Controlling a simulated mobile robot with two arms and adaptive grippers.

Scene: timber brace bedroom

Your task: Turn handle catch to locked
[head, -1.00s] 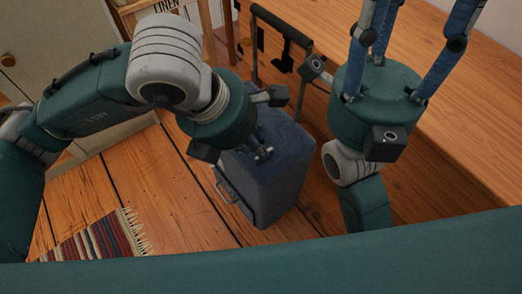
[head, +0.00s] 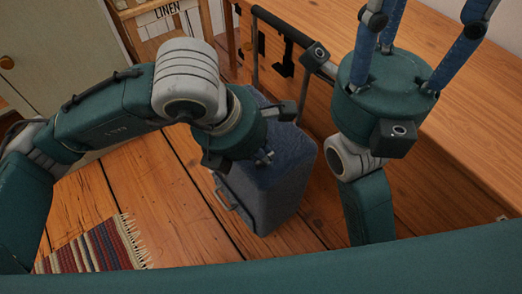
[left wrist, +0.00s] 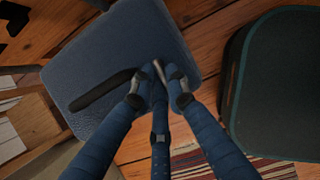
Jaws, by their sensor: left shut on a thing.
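A blue suitcase (head: 275,190) stands upright on the wooden floor, its pull handle (head: 290,40) raised behind it. My left gripper (head: 265,158) is over the suitcase top. In the left wrist view its fingers (left wrist: 158,82) close together at a small grey metal piece (left wrist: 158,68), apparently the catch, on the blue top (left wrist: 120,50). The fingers hide most of that piece, so its turned position cannot be read. A dark strip (left wrist: 100,92) lies beside it on the top. My right gripper (head: 425,35) points up, fingers spread, tips cut off by the frame, away from the suitcase.
A wooden bench or chest (head: 450,120) stands close at the right. A pale cabinet (head: 50,70) and a shelf with a LINEN box (head: 175,22) stand behind. A striped rug (head: 95,247) lies at the lower left. Bare floor (head: 165,190) lies left of the suitcase.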

